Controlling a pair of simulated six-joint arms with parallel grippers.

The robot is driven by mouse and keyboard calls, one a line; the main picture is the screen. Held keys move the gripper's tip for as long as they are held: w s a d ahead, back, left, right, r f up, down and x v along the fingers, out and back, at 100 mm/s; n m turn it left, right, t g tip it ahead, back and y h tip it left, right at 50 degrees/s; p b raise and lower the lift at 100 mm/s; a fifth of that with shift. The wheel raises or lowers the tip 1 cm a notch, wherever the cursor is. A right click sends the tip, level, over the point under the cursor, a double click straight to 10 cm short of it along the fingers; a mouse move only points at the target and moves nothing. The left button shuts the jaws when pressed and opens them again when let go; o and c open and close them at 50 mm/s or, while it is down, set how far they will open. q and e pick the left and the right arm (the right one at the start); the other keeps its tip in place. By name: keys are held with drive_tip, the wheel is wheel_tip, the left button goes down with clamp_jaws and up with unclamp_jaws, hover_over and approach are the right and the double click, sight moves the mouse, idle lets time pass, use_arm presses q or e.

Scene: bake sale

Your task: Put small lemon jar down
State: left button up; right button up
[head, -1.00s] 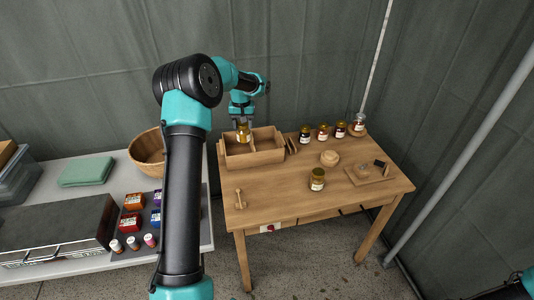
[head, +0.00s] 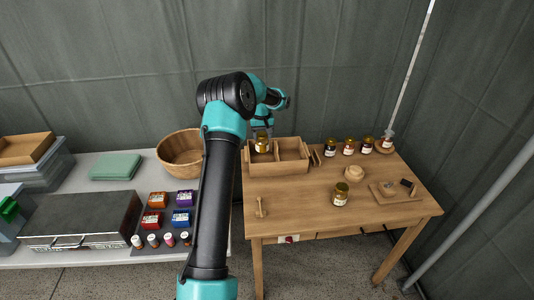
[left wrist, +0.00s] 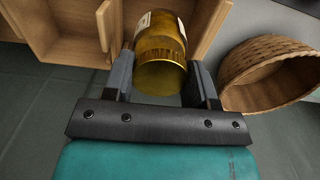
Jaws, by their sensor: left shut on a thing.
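The small lemon jar (head: 262,146), amber with a gold lid, is in my left gripper (head: 262,134) at the left compartment of the wooden divided box (head: 279,170). The front wall hides its lower part, so I cannot tell whether it touches the floor. In the left wrist view, the jar (left wrist: 162,45) sits between the two dark fingers of my left gripper (left wrist: 160,80), lid towards the camera. My right gripper is out of view.
Several jars (head: 349,147) stand along the table's back right. Another amber jar (head: 340,194) stands near the front. A wooden board (head: 395,192) with small items lies at the right. A woven basket (head: 180,148) stands left of the box. The box's right compartment looks empty.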

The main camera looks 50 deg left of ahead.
sight(262, 141)
use_arm(q)
drive_tip(key=shift+f, duration=1.75)
drive_tip(key=shift+f, duration=1.85)
drive_tip(key=shift+f, duration=0.15)
drive_tip(key=o, duration=1.1)
wheel_tip(262, 141, up, 12)
drive_tip(key=shift+r, duration=0.15)
